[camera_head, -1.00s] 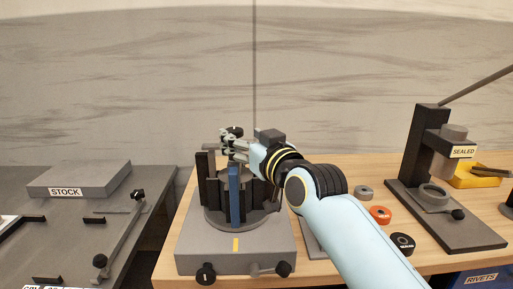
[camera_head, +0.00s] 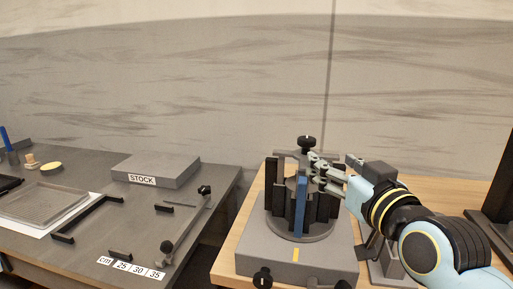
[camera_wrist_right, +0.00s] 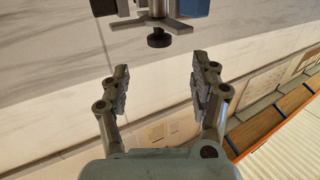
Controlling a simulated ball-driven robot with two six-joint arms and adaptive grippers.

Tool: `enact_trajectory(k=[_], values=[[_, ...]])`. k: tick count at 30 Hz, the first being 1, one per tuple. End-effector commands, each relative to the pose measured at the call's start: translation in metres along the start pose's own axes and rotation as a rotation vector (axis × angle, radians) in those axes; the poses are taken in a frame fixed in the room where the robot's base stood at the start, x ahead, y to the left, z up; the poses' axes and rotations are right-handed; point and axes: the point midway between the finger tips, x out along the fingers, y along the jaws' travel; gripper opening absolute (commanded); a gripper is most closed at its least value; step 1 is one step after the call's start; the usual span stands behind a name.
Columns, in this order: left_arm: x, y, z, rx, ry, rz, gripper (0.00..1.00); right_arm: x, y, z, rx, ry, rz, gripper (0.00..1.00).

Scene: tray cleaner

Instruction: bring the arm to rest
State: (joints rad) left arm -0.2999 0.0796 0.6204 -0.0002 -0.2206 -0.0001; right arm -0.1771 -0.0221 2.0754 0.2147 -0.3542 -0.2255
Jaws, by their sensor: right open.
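My right gripper (camera_head: 322,171) is in the head view, beside the upper right part of a grey fixture with a black top knob (camera_head: 307,142). Its fingers are apart. In the right wrist view the two fingers of my right gripper (camera_wrist_right: 160,88) are spread with nothing between them. The fixture's knob (camera_wrist_right: 158,39) shows beyond the fingertips there, at the top of the picture. My right arm comes in from the lower right. My left gripper is not in view.
The fixture stands on a grey base (camera_head: 255,240) with dark uprights and one blue upright (camera_head: 301,205). At the left, a dark bench (camera_head: 85,255) holds a block marked STOCK (camera_head: 155,170) and a mesh tray (camera_head: 45,203). A gap separates the bench from the wooden table (camera_head: 440,190).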

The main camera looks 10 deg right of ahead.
Motion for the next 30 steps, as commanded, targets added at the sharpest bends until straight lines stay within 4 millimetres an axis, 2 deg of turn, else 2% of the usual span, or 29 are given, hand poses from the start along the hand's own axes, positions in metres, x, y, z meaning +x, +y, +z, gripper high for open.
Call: enact_trajectory(k=[2,5,9,12,18,23,24,30], values=[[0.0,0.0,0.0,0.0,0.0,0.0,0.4,-0.009,-0.001,0.013,-0.006,-0.063,-0.01,0.63],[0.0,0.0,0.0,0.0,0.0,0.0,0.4,-0.036,-0.002,0.049,-0.024,-0.245,-0.032,0.63],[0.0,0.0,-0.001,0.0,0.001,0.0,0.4,-0.1,0.003,0.104,-0.049,-0.571,-0.039,0.63],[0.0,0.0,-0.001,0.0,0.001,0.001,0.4,-0.144,0.009,0.129,-0.06,-0.757,-0.025,0.63],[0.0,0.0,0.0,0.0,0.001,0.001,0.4,-0.219,0.02,0.154,-0.076,-1.038,0.018,0.63],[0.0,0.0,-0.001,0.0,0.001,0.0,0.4,-0.274,0.029,0.161,-0.084,-1.226,0.064,0.63],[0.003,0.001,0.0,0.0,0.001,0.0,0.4,-0.279,0.031,0.171,-0.084,-1.251,0.072,0.63],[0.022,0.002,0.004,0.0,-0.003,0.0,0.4,-0.263,0.036,0.249,-0.076,-1.269,0.074,0.63]])
